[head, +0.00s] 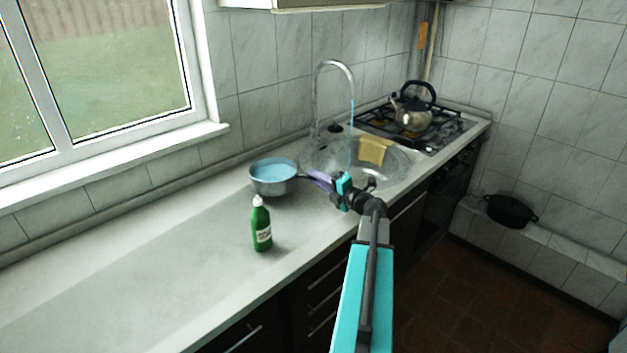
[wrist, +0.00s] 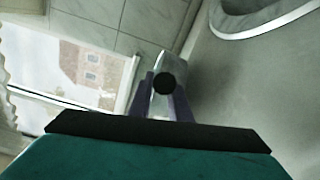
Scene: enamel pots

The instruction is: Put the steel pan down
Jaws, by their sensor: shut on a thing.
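The steel pan (head: 272,187) has a blue inside and hangs level at or just above the worktop (head: 165,270), left of the sink; I cannot tell whether its base touches. My gripper (head: 318,178) is shut on the pan's handle, reaching in from the right. In the wrist view, the purple fingers of my gripper (wrist: 166,106) close on both sides of the dark, round handle end (wrist: 163,84). Most of the pan is hidden there behind the handle and fingers.
A green bottle (head: 261,228) with a white cap stands in front of the pan. The sink (head: 385,178) with a tall tap (head: 333,64) and yellow cloth (head: 374,150) lies right. A kettle (head: 412,113) stands on the hob (head: 450,133). The worktop's left is clear.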

